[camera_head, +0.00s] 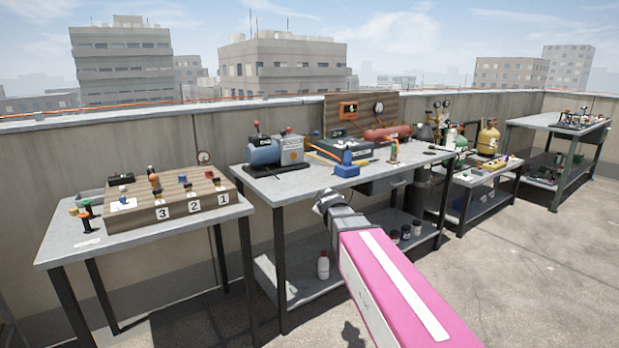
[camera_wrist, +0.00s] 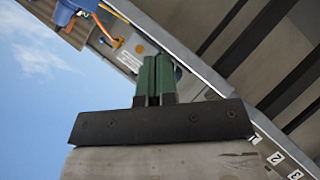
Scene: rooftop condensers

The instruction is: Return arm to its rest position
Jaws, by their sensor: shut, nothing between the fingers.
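My arm, with a pink forearm and a grey wrist, reaches from the lower right in the head view, its far end in front of the middle workbench (camera_head: 270,186). My gripper (camera_wrist: 157,62) shows in the wrist view as two green fingers pressed together, with nothing between them. Its fingertips cannot be made out in the head view. In the wrist view, a bench edge runs diagonally behind the fingers, with small number labels at the lower right. Whether the fingers touch anything there is not clear, but no contact shows.
The left table (camera_head: 70,245) carries a numbered wooden rack (camera_head: 170,208). A blue compressor (camera_head: 264,152) and a blue tool (camera_head: 347,166) stand on the middle bench. A yellow cylinder (camera_head: 488,138) stands farther right. Open concrete floor (camera_head: 540,265) lies at the right.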

